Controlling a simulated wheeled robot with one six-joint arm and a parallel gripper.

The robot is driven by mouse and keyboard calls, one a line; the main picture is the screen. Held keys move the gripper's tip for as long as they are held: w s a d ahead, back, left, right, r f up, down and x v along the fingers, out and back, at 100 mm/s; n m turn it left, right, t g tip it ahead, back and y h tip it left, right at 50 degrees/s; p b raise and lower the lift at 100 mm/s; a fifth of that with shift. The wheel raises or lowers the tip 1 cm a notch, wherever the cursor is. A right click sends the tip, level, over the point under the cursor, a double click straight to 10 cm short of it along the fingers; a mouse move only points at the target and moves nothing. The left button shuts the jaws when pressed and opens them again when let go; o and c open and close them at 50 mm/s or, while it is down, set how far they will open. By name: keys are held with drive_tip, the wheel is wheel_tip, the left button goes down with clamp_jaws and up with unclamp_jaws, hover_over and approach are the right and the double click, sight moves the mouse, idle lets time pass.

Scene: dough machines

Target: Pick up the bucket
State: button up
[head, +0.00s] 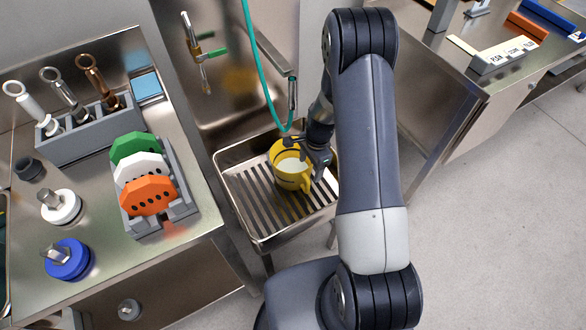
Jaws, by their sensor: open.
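The bucket (291,178) is yellow and stands upright on the slatted grate of the metal sink in the head view. Its inside looks pale, and a yellow handle or spout sticks out on its near right side. My gripper (305,156) is at the bucket's upper right rim, with its dark fingers open around or beside the rim. I cannot tell whether they touch it. My arm hides part of the area right of the bucket.
A teal hose (257,60) hangs just above the bucket. The sink's grate (256,205) has raised metal edges. A left counter (200,225) holds colored discs (148,195), a tool rack (95,135) and knobs. A right table (425,75) stands behind my arm.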

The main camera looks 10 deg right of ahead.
sight(306, 176)
drive_tip(key=shift+w+a+f+p, duration=0.1)
drive_tip(key=shift+a+f+p, duration=0.15)
drive_tip(key=shift+f, duration=1.3)
drive_tip(key=shift+w+a+f+p, duration=0.1)
drive_tip(key=shift+a+f, duration=0.15)
drive_tip(key=shift+f, duration=1.3)
drive_tip(key=shift+s, duration=0.1)
drive_tip(key=shift+c, duration=0.4)
clamp_jaws()
